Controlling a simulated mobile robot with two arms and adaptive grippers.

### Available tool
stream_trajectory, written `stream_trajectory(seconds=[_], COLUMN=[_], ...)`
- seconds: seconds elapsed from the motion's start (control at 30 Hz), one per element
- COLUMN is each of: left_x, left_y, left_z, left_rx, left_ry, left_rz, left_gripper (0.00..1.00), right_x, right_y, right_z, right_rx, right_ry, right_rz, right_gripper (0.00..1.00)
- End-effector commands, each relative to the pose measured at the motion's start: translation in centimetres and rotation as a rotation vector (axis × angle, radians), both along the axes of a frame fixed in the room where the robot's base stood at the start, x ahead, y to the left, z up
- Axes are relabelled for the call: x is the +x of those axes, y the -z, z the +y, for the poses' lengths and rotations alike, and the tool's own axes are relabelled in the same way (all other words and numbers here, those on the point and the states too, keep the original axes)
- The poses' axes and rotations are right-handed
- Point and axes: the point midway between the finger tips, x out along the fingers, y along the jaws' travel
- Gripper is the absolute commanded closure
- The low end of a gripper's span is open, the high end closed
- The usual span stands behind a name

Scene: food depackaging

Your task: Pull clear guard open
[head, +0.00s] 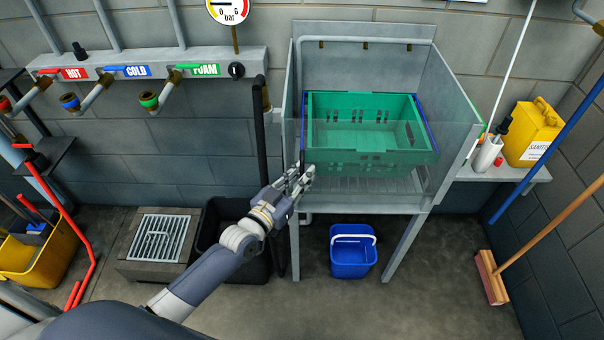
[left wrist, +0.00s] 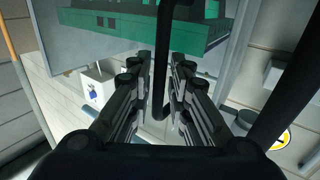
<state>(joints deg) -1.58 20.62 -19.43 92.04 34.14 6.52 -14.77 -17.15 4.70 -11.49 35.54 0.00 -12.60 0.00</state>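The clear guard (head: 428,184) is a see-through panel across the front of the grey steel stand, below and in front of the green crate (head: 350,159). My left gripper (head: 299,178) is at the guard's left front edge. In the left wrist view, the left gripper's fingers (left wrist: 160,88) are spread apart, with a slim black bent handle (left wrist: 163,55) between them. A gap shows beside the handle, and I cannot tell whether either finger touches it. The green crate also shows behind the panel in the left wrist view (left wrist: 100,38). My right gripper is not in view.
A blue bucket (head: 352,256) stands on the floor under the stand. A black tub (head: 232,225) and a drain grate (head: 160,238) are to the left. A yellow sanitiser can (head: 531,133) sits on the right shelf. A broom (head: 491,277) leans at right.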

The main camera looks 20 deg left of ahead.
Motion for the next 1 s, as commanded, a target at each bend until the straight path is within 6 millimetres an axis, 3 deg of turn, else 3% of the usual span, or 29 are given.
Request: stream_trajectory(seconds=[0.27, 0.37, 0.67, 0.87, 1.0], left_x=[0.2, 0.2, 0.0, -1.5, -3.6], left_y=[0.0, 0.0, -0.1, -0.2, -0.4], left_z=[-0.1, -0.1, -0.1, -0.7, -1.4], left_rx=[0.000, 0.000, -0.002, -0.005, -0.008], left_ry=[0.000, 0.000, -0.004, -0.036, -0.083], left_rz=[0.000, 0.000, 0.002, 0.006, 0.009], left_gripper=[0.82, 1.00, 1.00, 1.00, 1.00], right_x=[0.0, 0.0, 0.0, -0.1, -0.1], right_y=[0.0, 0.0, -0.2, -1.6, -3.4], right_z=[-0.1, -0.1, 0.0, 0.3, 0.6], right_rx=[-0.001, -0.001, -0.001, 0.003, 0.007], right_ry=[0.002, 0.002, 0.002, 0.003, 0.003], right_rz=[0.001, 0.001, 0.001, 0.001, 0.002], right_gripper=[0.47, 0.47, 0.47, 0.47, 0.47])
